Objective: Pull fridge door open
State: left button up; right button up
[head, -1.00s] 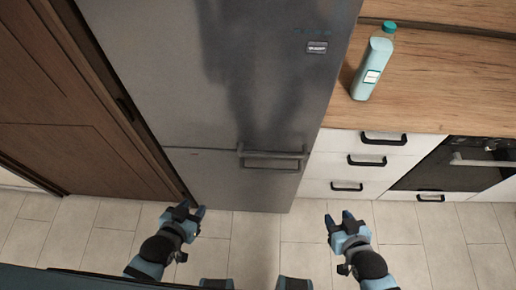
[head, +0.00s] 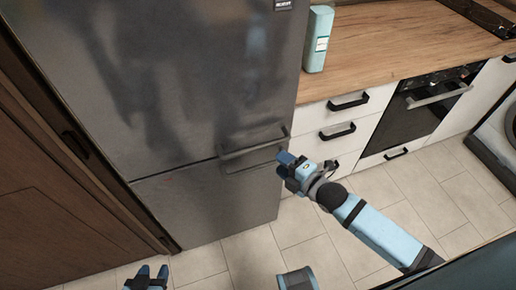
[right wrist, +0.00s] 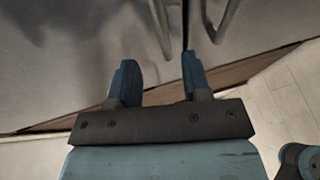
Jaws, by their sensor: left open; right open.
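The grey fridge (head: 180,100) stands left of the counter, with an upper door and a lower door, both shut. Two bar handles (head: 253,146) sit by the seam near its right edge. In the right wrist view a handle (right wrist: 162,25) shows on each side of the dark seam, beyond the fingertips. My right gripper (head: 287,160) is open and empty, just right of the handles in the head view. Its fingers (right wrist: 161,78) are apart and hold nothing. My left gripper (head: 151,272) is open and empty, low at the bottom edge, away from the fridge.
A wooden counter (head: 400,40) with a light blue bottle (head: 318,40) is right of the fridge, above white drawers (head: 325,118) and an oven (head: 415,115). A brown wooden door (head: 50,200) stands at the left. The tiled floor (head: 300,235) in front is clear.

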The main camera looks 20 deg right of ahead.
aim_at(259, 147)
jog(key=x, duration=1.1)
jog(key=shift+s, duration=0.1)
jog(key=shift+d, duration=0.1)
grip_shut()
